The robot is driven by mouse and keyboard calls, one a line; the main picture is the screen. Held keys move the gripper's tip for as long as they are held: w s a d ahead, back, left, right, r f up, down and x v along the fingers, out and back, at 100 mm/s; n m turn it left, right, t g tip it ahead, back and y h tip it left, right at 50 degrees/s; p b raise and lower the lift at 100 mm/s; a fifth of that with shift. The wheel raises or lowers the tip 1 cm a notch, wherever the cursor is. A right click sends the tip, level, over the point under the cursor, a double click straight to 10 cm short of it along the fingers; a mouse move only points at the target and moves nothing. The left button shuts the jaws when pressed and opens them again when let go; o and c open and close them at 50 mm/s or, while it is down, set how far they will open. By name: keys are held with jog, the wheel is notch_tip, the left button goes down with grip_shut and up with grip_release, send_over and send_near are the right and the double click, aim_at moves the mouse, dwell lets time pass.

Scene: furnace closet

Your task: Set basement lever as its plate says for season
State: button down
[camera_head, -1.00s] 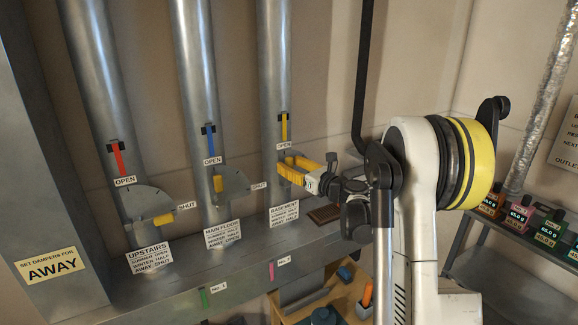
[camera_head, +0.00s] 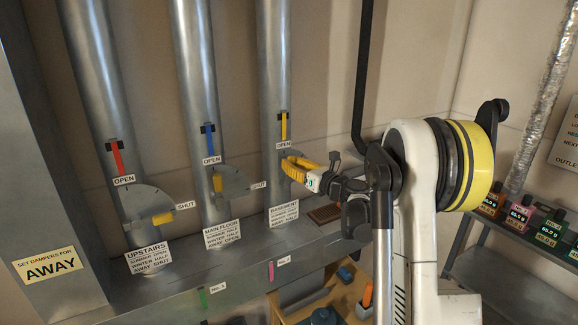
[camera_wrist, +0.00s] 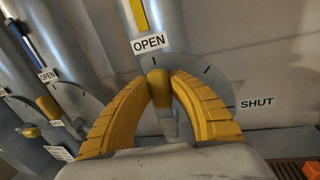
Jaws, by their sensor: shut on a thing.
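The basement duct (camera_head: 275,60) is the rightmost of three pipes, with a yellow strip above its OPEN label (camera_head: 284,146). Its plate (camera_head: 284,213) names BASEMENT; the setting lines are too small to read surely. My gripper (camera_head: 286,163) is at the basement dial. In the wrist view its yellow fingers are shut on the basement lever's yellow knob (camera_wrist: 158,84). The lever points up toward the OPEN label (camera_wrist: 149,43), away from the SHUT label (camera_wrist: 257,104) at the right. A sign (camera_head: 49,266) reads SET DAMPERS FOR AWAY.
The upstairs lever (camera_head: 163,218) lies toward SHUT. The main floor lever (camera_head: 217,183) stands up toward OPEN, close left of my gripper. A metal ledge (camera_head: 190,272) runs below the pipes.

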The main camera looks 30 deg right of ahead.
jog(key=shift+d+f+m+t+h+b, duration=0.1)
jog(key=shift+d+f+m+t+b, duration=0.2)
jog(key=shift+d+m+b, duration=0.8)
jog(key=shift+d+f+m+t+h+b, duration=0.1)
jog(key=shift+d+f+m+t+b, duration=0.25)
jog(key=shift+m, duration=1.35)
jog(key=shift+d+f+m+t+h+b, duration=0.15)
jog(key=shift+d+f+m+b, duration=0.25)
jog(key=shift+d+m+b, duration=0.7)
jog(key=shift+a+m+p, duration=0.3)
jog(key=shift+a, duration=0.1)
jog(key=c, duration=1.3)
grip_release()
jog(key=shift+o, duration=0.2)
jog(key=v, duration=1.2)
jog(key=shift+r, duration=0.1)
